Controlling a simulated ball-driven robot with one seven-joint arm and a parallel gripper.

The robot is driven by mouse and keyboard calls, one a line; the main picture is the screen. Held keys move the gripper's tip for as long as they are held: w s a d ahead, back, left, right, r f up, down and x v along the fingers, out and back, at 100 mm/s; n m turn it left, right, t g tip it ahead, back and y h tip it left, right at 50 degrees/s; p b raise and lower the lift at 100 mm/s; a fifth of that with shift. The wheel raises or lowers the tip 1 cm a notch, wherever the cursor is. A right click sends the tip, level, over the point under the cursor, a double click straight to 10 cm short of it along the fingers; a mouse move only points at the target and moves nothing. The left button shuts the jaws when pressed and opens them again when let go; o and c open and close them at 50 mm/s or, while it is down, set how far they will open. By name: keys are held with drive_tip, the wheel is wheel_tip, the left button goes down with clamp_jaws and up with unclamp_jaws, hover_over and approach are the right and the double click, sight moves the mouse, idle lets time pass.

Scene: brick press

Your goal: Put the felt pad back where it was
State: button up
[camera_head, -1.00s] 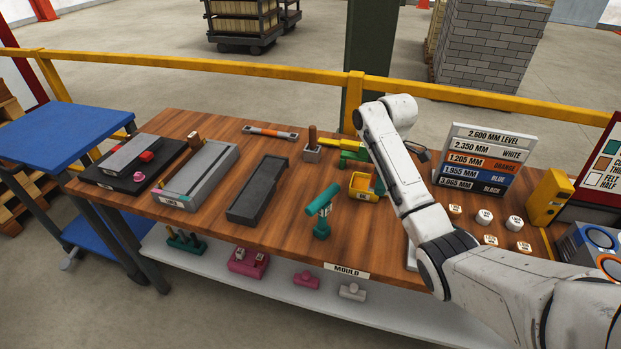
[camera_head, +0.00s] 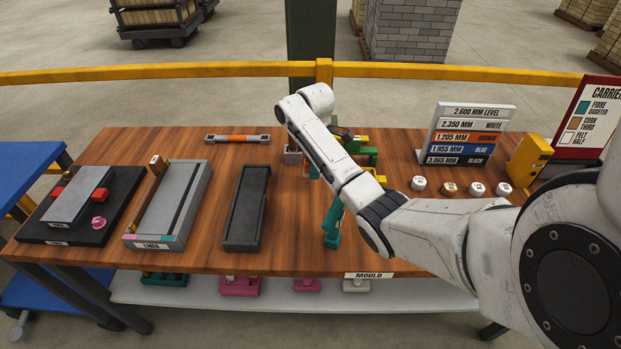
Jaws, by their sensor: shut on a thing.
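I cannot pick out the felt pad for certain. My arm reaches in from the right, its elbow over the middle of the table. My gripper's fingers are hidden behind the white forearm, so what lies between them does not show. Small orange and teal bits show at the forearm's left edge; I cannot tell what they belong to. The grey mould labelled LINED (camera_head: 186,200) stands left of centre, with pink and teal strips at its front end. A sign at the right (camera_head: 590,112) lists fibre, cork and felt, with felt as half.
A dark tray (camera_head: 247,207) stands right of the lined mould. A black plate with a grey slab (camera_head: 79,196) lies at the far left. A teal tool (camera_head: 333,222) stands close beside the forearm.

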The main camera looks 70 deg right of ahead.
sight(315, 187)
drive_tip(key=shift+f, duration=2.9)
drive_tip(key=shift+f, duration=0.1)
drive_tip(key=o, duration=1)
wheel_tip(315, 187, up, 12)
drive_tip(key=shift+r, duration=0.15)
